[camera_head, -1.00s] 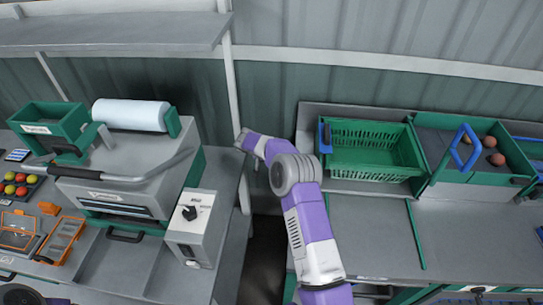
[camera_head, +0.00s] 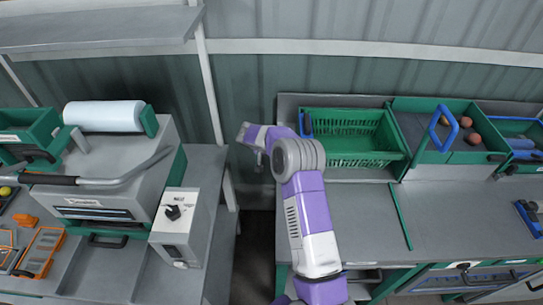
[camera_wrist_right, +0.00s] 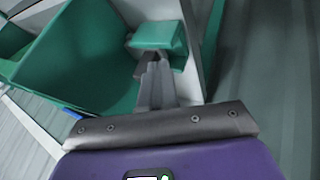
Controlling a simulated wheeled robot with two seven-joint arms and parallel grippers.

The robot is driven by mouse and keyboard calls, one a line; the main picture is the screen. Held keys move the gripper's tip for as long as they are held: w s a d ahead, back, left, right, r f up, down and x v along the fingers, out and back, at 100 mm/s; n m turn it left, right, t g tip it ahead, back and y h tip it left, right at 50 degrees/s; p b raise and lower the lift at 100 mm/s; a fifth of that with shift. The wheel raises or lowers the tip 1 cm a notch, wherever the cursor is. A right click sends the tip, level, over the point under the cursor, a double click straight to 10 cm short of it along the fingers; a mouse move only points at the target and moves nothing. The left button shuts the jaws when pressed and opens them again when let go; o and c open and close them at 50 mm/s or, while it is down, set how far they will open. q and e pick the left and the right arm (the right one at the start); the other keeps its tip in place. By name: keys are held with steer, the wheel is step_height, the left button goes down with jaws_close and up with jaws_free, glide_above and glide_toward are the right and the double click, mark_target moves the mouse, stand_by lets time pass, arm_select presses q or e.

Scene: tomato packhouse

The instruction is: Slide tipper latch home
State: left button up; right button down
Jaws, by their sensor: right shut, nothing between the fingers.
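My right arm reaches up the middle of the head view, with its wrist (camera_head: 258,138) over the gap between the two benches. In the right wrist view my right gripper (camera_wrist_right: 156,72) is shut and empty. Its fingertips overlap the lower edge of a green block (camera_wrist_right: 160,36); I cannot tell whether they touch it. The block sits by a pale upright edge, beside a large green panel (camera_wrist_right: 85,60). I cannot make out for certain which part is the tipper latch. My left gripper is not in view.
A green crate (camera_head: 350,160) stands at the back of the right bench, beside a green-sided bin (camera_head: 402,112) with a blue handle and reddish balls. A grey sealing machine (camera_head: 110,165) with a white roll fills the left bench. The right bench's front is mostly clear.

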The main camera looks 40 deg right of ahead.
steer(key=shift+s+d, duration=0.25)
steer(key=shift+a, duration=0.1)
steer(key=shift+w+a+f, duration=0.1)
steer(key=shift+w+a, duration=0.15)
steer(key=shift+w, duration=0.05)
steer(key=w+a+f+v, duration=0.1)
steer(key=w+v, duration=0.1)
steer(key=v, duration=0.9)
steer(key=shift+a+r+b, duration=0.25)
steer(key=shift+a+b, duration=0.2)
steer(key=shift+a, duration=0.05)
steer(key=shift+w, duration=0.1)
